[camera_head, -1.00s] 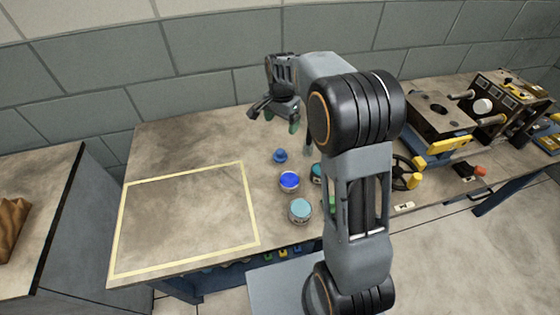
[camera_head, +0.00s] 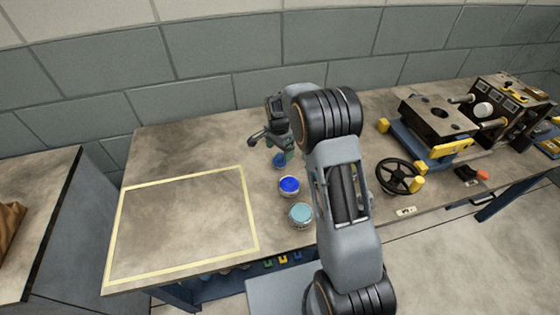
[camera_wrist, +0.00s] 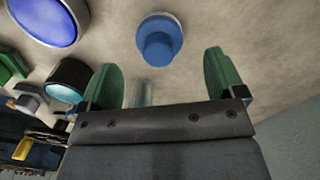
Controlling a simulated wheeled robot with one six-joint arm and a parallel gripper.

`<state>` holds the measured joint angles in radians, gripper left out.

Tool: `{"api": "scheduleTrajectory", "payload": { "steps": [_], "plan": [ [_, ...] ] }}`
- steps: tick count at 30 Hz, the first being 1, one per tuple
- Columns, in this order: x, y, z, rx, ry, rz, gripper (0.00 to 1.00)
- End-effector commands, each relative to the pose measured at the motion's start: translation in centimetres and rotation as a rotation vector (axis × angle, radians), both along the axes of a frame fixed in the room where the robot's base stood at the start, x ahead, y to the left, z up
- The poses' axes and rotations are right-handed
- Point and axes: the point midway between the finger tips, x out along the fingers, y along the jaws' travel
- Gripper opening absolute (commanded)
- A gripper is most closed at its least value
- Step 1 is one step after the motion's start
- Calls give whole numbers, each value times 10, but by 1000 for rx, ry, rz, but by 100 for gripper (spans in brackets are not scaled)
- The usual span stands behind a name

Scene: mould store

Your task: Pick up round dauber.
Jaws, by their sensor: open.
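The round dauber appears to be the small blue round piece with a knob (camera_head: 279,161), standing on the bench. In the wrist view it shows as a blue disc with a knob (camera_wrist: 158,42), ahead of my gripper and roughly centred between the fingers. My gripper (camera_head: 270,146) is over the bench close to the dauber and partly overlaps it in the head view. Its two green fingertips (camera_wrist: 160,78) are spread apart with nothing held between them. The dauber lies beyond the fingertips in the wrist view.
A blue-topped jar (camera_head: 289,186) and a teal-topped jar (camera_head: 300,215) stand near the dauber. A yellow-outlined area (camera_head: 243,190) at left is empty. A press machine with a black handwheel (camera_head: 398,177) stands at right. A wall runs behind the bench.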

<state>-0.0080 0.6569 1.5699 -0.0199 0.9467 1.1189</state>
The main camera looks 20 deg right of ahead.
Motion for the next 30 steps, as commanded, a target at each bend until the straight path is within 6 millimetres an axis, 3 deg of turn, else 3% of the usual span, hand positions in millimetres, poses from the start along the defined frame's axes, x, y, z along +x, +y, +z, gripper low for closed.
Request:
{"api": "scheduleTrajectory", "payload": {
  "steps": [9, 19, 30],
  "plan": [
    [-2, -1, -40, 0, 3, 0, 88],
    [-2, -1, -45, 0, 0, 0, 88],
    [-2, -1, -45, 0, 0, 0, 54]
  ]
}}
